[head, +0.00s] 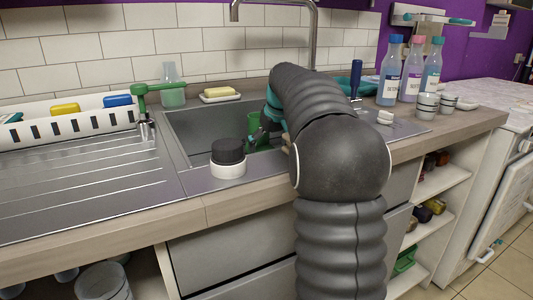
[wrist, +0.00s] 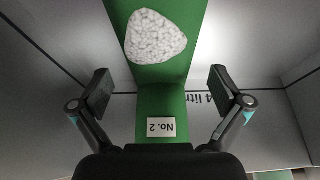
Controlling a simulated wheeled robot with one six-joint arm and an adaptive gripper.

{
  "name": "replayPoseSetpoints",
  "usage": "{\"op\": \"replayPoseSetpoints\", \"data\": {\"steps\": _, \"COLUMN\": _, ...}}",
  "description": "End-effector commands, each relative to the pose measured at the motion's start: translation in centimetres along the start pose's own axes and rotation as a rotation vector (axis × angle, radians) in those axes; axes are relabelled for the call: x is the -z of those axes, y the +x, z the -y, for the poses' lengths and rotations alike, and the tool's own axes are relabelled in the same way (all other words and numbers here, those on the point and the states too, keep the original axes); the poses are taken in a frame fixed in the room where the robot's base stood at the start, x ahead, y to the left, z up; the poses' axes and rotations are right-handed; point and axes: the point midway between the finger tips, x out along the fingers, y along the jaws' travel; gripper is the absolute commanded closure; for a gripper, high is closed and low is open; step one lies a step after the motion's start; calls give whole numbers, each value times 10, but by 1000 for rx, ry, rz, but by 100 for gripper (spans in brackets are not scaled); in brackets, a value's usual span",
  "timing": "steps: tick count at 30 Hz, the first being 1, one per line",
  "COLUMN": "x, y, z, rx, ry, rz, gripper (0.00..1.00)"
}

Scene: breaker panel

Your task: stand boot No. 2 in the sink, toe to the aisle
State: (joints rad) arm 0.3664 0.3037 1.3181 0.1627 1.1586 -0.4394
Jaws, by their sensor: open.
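Boot No. 2 is green. In the wrist view the boot (wrist: 162,75) runs down the middle, with a white, rough-textured rounded patch near the top and a white "No. 2" label that reads upside down. In the head view part of the green boot (head: 254,128) shows inside the sink (head: 200,122), largely hidden by my arm. I cannot tell where its toe points. My gripper (wrist: 160,93) is open, one finger on each side of the boot, with visible gaps. In the head view the gripper (head: 264,125) is down in the basin, partly hidden.
A black-topped white jar (head: 228,158) stands at the sink's front edge. A green-handled tap (head: 146,110) is to the left. Soap (head: 220,93) lies behind the basin. Bottles (head: 412,75) and small cups (head: 428,105) stand to the right. The drainboard (head: 80,180) is clear.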

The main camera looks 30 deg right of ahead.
Motion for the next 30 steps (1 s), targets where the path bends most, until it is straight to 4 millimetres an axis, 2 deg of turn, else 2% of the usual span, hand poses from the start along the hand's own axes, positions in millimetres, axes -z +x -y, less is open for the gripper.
{"op": "replayPoseSetpoints", "data": {"steps": 1, "x": 1, "y": -13, "z": 0, "rx": -2, "ry": 0, "rz": -3, "gripper": 0}}
{"op": "replayPoseSetpoints", "data": {"steps": 6, "x": 0, "y": -45, "z": -1, "rx": -1, "ry": 1, "rz": -2, "gripper": 0}}
{"op": "replayPoseSetpoints", "data": {"steps": 12, "x": 0, "y": -70, "z": 0, "rx": -1, "ry": 1, "rz": -1, "gripper": 0}}
{"op": "replayPoseSetpoints", "data": {"steps": 18, "x": 0, "y": -78, "z": 0, "rx": 0, "ry": 1, "rz": 0, "gripper": 0}}
{"op": "replayPoseSetpoints", "data": {"steps": 26, "x": 0, "y": -78, "z": 0, "rx": -1, "ry": 1, "rz": 1, "gripper": 0}}
{"op": "replayPoseSetpoints", "data": {"steps": 30, "x": -11, "y": -89, "z": -6, "rx": -46, "ry": 14, "rz": 15, "gripper": 0}}
